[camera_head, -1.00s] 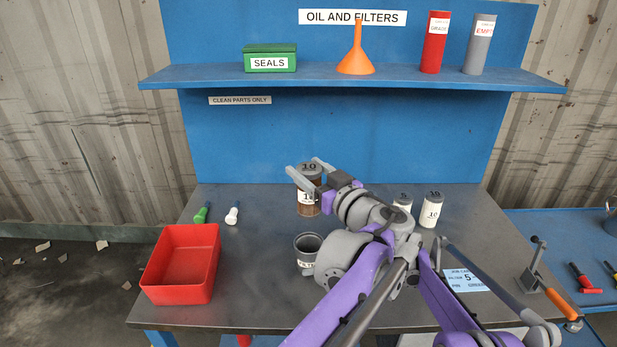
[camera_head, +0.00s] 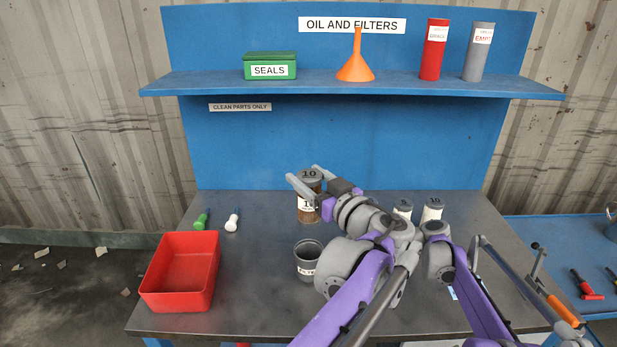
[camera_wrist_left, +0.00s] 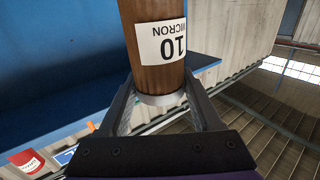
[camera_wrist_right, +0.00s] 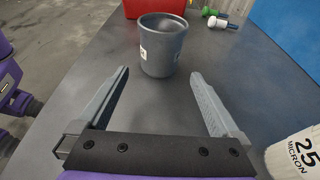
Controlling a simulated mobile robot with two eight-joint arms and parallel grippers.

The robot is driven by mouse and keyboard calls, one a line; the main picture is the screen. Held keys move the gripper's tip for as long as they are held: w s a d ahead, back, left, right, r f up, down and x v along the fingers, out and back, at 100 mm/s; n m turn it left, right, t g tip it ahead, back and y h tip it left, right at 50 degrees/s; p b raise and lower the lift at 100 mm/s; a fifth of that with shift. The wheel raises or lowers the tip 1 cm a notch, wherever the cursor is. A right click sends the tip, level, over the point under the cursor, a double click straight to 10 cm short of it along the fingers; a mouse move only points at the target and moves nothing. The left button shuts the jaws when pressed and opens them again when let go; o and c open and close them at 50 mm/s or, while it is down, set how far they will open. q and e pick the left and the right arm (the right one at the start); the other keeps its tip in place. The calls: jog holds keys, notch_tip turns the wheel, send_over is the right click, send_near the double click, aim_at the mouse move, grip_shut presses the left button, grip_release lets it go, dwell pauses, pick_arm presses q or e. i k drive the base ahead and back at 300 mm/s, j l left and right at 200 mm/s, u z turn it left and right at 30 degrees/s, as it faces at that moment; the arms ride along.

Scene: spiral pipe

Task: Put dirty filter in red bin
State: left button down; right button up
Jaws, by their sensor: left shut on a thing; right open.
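A brown filter (camera_head: 308,213) with a white "10" label and a grey cap stands upright on the metal bench in the head view. My left gripper (camera_head: 304,178) is shut on it near its top. In the left wrist view the brown filter (camera_wrist_left: 160,65) reads "10 MICRON" and sits between the fingers (camera_wrist_left: 160,98). The red bin (camera_head: 180,275) is empty, at the bench's left front; its edge shows in the right wrist view (camera_wrist_right: 155,8). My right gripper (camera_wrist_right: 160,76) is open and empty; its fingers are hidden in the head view.
A grey cup (camera_head: 307,262) stands between the brown filter and the bench front, ahead of my right fingers. White filters (camera_head: 403,208) (camera_head: 432,209) stand on the right. Green (camera_head: 202,219) and white (camera_head: 232,219) small items lie behind the bin. The shelf (camera_head: 350,84) overhangs behind.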

aim_at(186, 270)
jog(key=k+l, duration=0.8)
